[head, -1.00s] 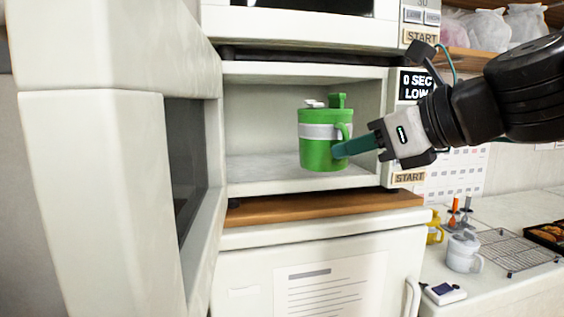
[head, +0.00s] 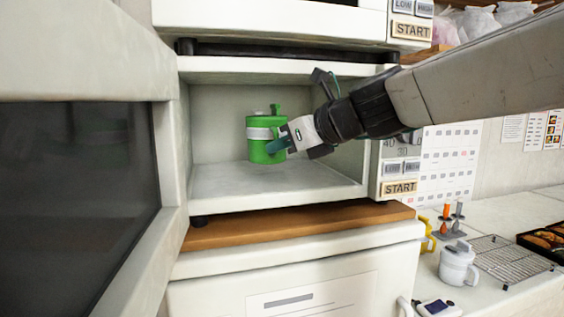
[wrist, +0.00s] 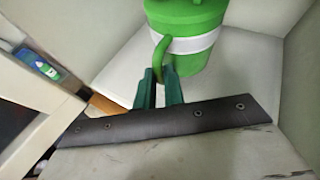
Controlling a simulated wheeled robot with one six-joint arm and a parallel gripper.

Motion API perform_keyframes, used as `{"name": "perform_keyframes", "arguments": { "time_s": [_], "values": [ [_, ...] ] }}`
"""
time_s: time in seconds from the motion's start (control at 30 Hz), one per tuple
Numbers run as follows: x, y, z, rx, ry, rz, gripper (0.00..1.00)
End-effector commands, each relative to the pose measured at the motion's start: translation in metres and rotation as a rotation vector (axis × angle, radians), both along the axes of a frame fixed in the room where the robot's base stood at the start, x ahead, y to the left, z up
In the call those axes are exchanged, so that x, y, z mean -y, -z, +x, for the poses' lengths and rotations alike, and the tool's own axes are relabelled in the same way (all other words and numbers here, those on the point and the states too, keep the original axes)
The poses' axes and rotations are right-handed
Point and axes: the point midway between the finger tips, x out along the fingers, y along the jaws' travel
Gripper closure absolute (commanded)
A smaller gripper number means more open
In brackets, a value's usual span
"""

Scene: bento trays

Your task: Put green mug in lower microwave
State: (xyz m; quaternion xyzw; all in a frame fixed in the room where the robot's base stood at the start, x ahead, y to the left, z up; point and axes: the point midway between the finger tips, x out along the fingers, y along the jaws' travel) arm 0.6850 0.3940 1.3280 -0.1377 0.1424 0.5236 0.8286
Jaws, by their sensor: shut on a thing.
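The green mug (head: 262,143), with a white band and a lid, is upright inside the lower microwave (head: 240,196), toward the back of the cavity. My gripper (head: 279,146) reaches in from the right and is shut on the mug's handle. In the wrist view the green mug (wrist: 190,48) stands just ahead of my gripper (wrist: 160,76), whose fingers are around the handle's lower end. Whether the mug's base touches the microwave floor is hard to tell. The microwave door (head: 75,190) is swung open on the left.
A second microwave (head: 280,22) sits directly above. A wooden board (head: 290,228) lies beneath the lower one. On the right counter are a white mug (head: 458,264), a yellow mug (head: 427,236) and a wire rack (head: 500,258). The front of the cavity floor is clear.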

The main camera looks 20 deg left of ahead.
Motion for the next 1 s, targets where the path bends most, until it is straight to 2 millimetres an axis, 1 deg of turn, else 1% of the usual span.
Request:
{"name": "perform_keyframes", "arguments": {
  "time_s": [0.07, 0.13, 0.3, 0.4, 0.67, 0.8, 0.83, 0.87, 0.9, 1.0],
  "values": [
    [-0.004, -0.001, 0.004, 0.003, 0.001, 0.002, 1.00],
    [-0.004, 0.003, 0.005, 0.001, 0.002, 0.002, 1.00],
    [-0.003, 0.026, 0.006, -0.002, 0.005, 0.001, 1.00],
    [-0.002, 0.033, 0.006, 0.001, 0.005, 0.002, 1.00],
    [-0.002, 0.034, 0.006, 0.002, 0.005, 0.003, 1.00],
    [-0.002, 0.038, 0.006, 0.002, 0.005, 0.002, 1.00],
    [-0.002, 0.039, 0.006, 0.001, 0.004, 0.000, 0.81],
    [-0.002, 0.038, 0.006, 0.001, 0.004, 0.000, 0.73],
    [-0.002, 0.038, 0.006, 0.001, 0.004, 0.000, 0.68],
    [-0.002, 0.038, 0.006, 0.001, 0.004, 0.000, 0.68]
  ]
}}
